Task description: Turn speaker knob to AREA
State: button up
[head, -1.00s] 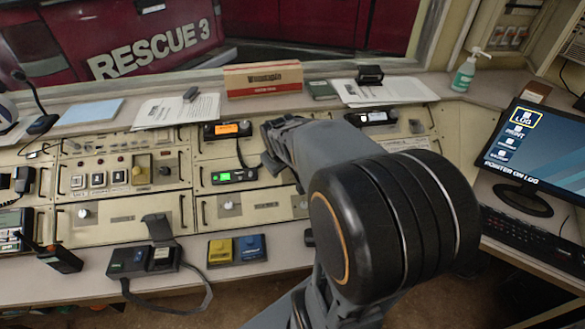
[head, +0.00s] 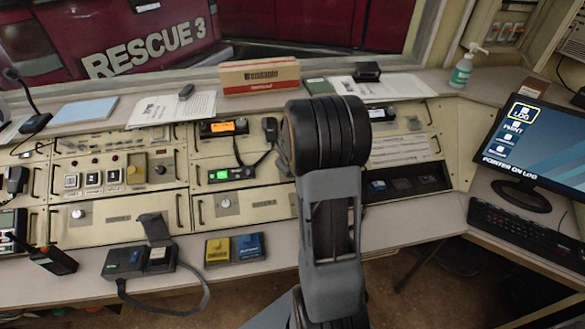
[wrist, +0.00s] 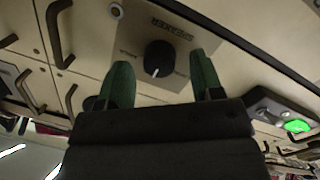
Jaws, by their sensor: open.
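In the wrist view, the speaker knob (wrist: 159,54) is a round black knob on a tan plate under a SPEAKER label (wrist: 171,29), which appears upside down. Its white pointer mark faces the bottom of the picture. Small lettering beside the knob is too blurred to read. My gripper (wrist: 160,62) is open, with one green finger on each side of the knob. Gaps show between fingers and knob; I cannot tell the remaining depth. In the head view, my arm hides the gripper and the speaker knob.
A radio with a green display (head: 232,174) sits left of my arm; it also shows in the wrist view (wrist: 297,126). Metal pull handles (wrist: 60,33) stick out nearby.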

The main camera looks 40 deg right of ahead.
jog(key=shift+w+d+f, duration=0.15)
jog(key=shift+w+f, duration=0.05)
jog(key=shift+f, duration=0.3)
